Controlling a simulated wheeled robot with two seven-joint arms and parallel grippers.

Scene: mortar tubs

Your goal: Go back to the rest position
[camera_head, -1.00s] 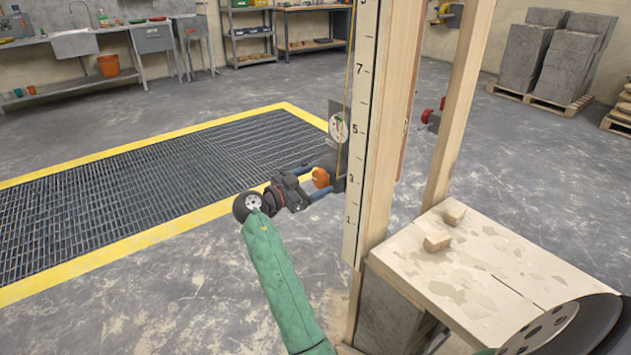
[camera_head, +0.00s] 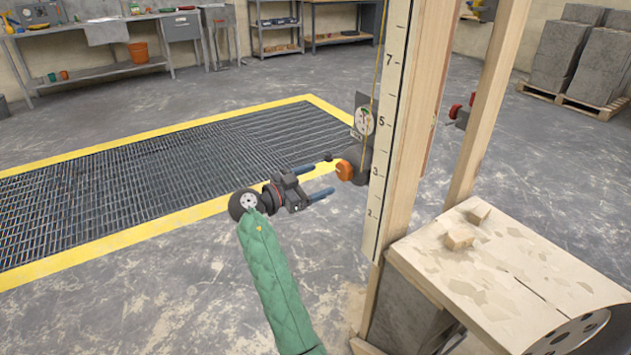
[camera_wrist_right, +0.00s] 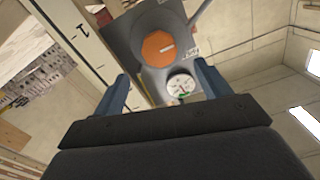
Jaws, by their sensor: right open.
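My right gripper (camera_head: 316,182) is open and empty, with two blue fingers apart, at the end of the green-sleeved arm in the head view. It points right, toward an orange knob (camera_head: 345,170) on a dark fitting beside the wooden post. A clear gap shows between the fingertips and the knob. A round white dial gauge (camera_head: 363,121) sits just above the knob. In the right wrist view, the orange knob (camera_wrist_right: 158,48) and the gauge (camera_wrist_right: 181,87) show between and beyond the open fingers. My left gripper is not in view.
A wooden frame with a numbered scale (camera_head: 392,130) stands right of my gripper. A splattered bench top (camera_head: 500,275) with two small blocks is at lower right. A floor grating (camera_head: 120,185) with yellow edging lies left. Open floor surrounds my arm.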

